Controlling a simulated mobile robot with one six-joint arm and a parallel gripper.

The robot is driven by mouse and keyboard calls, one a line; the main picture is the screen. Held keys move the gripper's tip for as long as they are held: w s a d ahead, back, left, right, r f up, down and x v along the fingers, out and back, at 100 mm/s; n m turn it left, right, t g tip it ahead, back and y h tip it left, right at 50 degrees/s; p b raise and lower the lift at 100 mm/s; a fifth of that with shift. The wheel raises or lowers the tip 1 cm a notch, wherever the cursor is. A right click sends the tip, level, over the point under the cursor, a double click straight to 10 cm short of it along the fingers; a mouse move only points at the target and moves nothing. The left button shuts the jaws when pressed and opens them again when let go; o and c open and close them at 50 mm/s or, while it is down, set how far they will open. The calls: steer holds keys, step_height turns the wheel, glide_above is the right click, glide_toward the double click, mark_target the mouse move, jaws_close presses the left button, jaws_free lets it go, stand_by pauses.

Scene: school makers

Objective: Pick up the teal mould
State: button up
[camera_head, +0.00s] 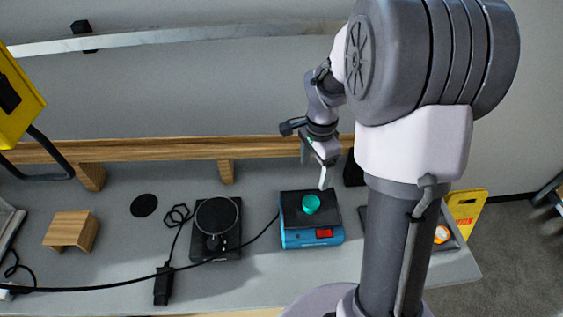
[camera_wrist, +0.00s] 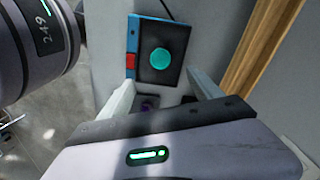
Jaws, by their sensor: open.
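The teal mould (camera_head: 311,203) is a small round cup-like piece on the dark top plate of a blue scale-like device (camera_head: 298,238) with a red patch on its front. In the wrist view the mould (camera_wrist: 161,58) is a teal disc on the black plate, beyond the fingertips. My gripper (camera_head: 316,176) is open and empty, above and just behind the device in the head view. In the wrist view my gripper (camera_wrist: 160,90) shows its two pale fingers spread apart, with the mould ahead of them and not touched.
A black device with a round plate (camera_head: 216,216) stands to the left, with a black cable running across the table. A wooden block (camera_head: 72,231) and black disc (camera_head: 144,205) lie farther left. A wooden rail (camera_head: 180,150) runs along the back. A dark tray (camera_head: 458,240) is at right.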

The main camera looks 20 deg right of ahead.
steer(key=b, duration=0.3)
glide_above(311, 202)
steer(key=f, duration=1.1)
steer(key=shift+s+f, duration=0.1)
steer(key=shift+s, duration=0.1)
steer(key=f+b, duration=0.1)
steer(key=f, duration=0.2)
steer(key=f+b, duration=0.1)
steer(key=f, duration=0.1)
steer(key=shift+w+d+f+b, duration=0.1)
steer(key=shift+w+f+b, duration=0.15)
steer(key=shift+f+b, duration=0.1)
steer(key=shift+r, duration=0.15)
steer(key=shift+c, duration=0.2)
jaws_close()
